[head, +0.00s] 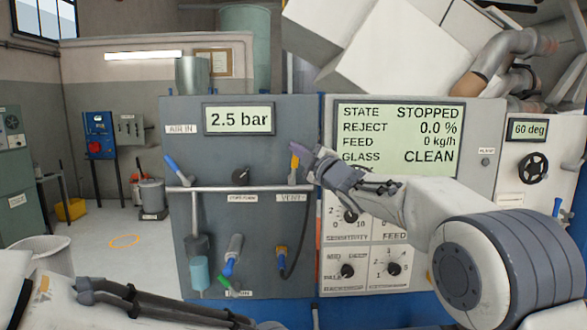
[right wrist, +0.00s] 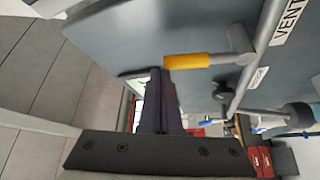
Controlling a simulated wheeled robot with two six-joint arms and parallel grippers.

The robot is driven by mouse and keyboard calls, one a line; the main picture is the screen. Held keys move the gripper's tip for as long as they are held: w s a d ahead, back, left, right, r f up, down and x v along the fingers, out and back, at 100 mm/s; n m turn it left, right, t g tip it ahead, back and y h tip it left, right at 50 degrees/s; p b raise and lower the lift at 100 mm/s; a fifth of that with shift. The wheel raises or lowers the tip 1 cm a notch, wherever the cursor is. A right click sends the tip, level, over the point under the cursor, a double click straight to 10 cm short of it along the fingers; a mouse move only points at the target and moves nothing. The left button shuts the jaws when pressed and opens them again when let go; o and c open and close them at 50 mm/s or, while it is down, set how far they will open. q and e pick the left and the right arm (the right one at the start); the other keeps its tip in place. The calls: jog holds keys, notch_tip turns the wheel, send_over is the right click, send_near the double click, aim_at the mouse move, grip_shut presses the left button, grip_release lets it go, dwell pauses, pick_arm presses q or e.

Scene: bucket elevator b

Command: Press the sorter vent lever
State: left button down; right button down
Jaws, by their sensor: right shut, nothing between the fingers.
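The vent lever has a yellow handle (head: 294,167) on the grey panel, above the VENT label (head: 291,198). In the right wrist view, the yellow handle (right wrist: 190,61) lies sideways on a grey stem, with part of a VENT label beside it. My right gripper (head: 298,149) is shut and empty, at the upper end of the handle. In the right wrist view, its dark fingertips (right wrist: 160,78) are right beside the handle's free end. I cannot tell whether they touch it. My left arm shows at the bottom left of the head view; its gripper is not visible.
A blue-handled AIR IN lever (head: 172,163) and a dark knob (head: 240,176) are on the same panel. A horizontal rail (head: 235,189) crosses the panel below them. A pressure display (head: 240,119) reads 2.5 bar. The sorter screen (head: 399,135) reads STOPPED.

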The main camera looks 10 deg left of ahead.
jog(key=shift+w+d+f+m+t+h+b, duration=0.2)
jog(key=shift+d+m+t+b, duration=0.4)
jog(key=shift+m+b, duration=0.5)
jog(key=shift+w+d+f+m+t+h+b, duration=0.15)
jog(key=shift+d+f+m+t+b, duration=0.35)
jog(key=shift+m+b, duration=0.6)
jog(key=shift+w+d+f+m+t+h+b, duration=0.15)
jog(key=shift+d+m+t+b, duration=0.5)
jog(key=shift+b, duration=0.7)
jog(key=shift+d+r, duration=0.1)
jog(key=shift+r, duration=0.1)
jog(key=s+d+b, duration=0.3)
jog(key=s+b, duration=0.1)
jog(key=s, duration=0.5)
jog(key=shift+f+b, duration=0.4)
jog(key=shift+f, duration=0.05)
